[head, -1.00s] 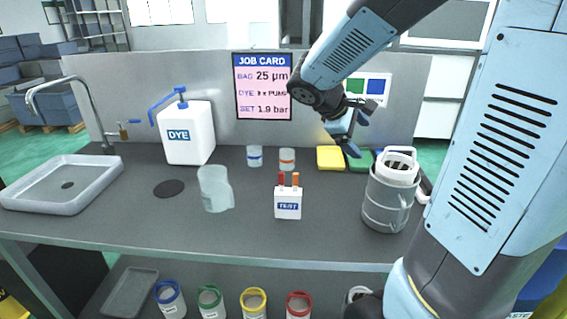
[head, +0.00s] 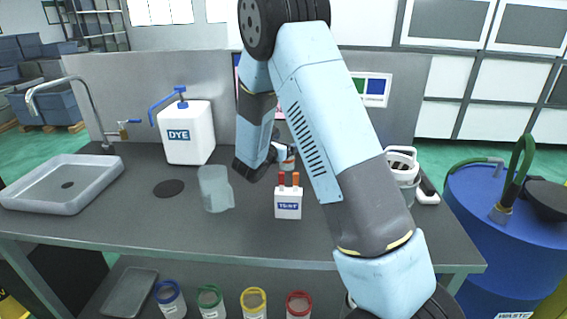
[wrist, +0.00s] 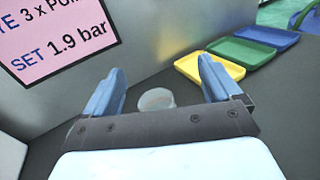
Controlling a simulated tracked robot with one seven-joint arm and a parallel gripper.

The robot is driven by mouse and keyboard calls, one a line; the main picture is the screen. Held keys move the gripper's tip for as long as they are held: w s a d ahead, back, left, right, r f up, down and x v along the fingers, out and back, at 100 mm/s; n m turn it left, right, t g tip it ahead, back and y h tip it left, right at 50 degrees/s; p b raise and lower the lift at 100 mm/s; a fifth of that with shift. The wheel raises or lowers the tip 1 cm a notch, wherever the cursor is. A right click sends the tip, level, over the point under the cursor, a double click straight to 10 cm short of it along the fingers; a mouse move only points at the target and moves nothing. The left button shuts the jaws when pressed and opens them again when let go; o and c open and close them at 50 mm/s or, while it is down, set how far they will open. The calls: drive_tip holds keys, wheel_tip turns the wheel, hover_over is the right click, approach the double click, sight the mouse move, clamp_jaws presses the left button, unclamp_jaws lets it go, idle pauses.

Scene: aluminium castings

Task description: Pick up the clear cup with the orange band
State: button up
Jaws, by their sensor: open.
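The clear cup with the orange band (head: 287,160) stands on the bench below the job card, partly hidden by my arm in the head view. My gripper (head: 264,160) is beside it on the left in that picture. In the wrist view my gripper (wrist: 160,68) is open, with its two blue fingers apart. A pale round cup (wrist: 156,98) shows between and beyond them, its lower part hidden by the gripper body. No band shows on it there, so I cannot tell its colour from that view. The fingers hold nothing.
A white test box (head: 288,205) with red and orange tops stands in front of the cup. A clear jug (head: 215,190) and DYE container (head: 187,132) are to the left. Yellow (wrist: 208,68), green and blue trays lie to the right. The back panel (wrist: 170,30) rises close behind.

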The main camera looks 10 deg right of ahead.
drive_tip(key=shift+n+t+y, duration=0.4)
drive_tip(key=shift+n+t, duration=0.3)
drive_tip(key=shift+n, duration=0.2)
drive_tip(key=f, duration=0.3)
drive_tip(key=w+a+f, duration=0.1)
drive_tip(key=f, duration=0.2)
drive_tip(key=a+f, duration=0.1)
drive_tip(key=f, duration=0.3)
drive_tip(key=shift+w, duration=0.25)
drive_tip(key=shift+x, duration=3.75)
drive_tip(key=shift+c, duration=0.4)
drive_tip(key=c, duration=1)
drive_tip(key=shift+o, duration=0.2)
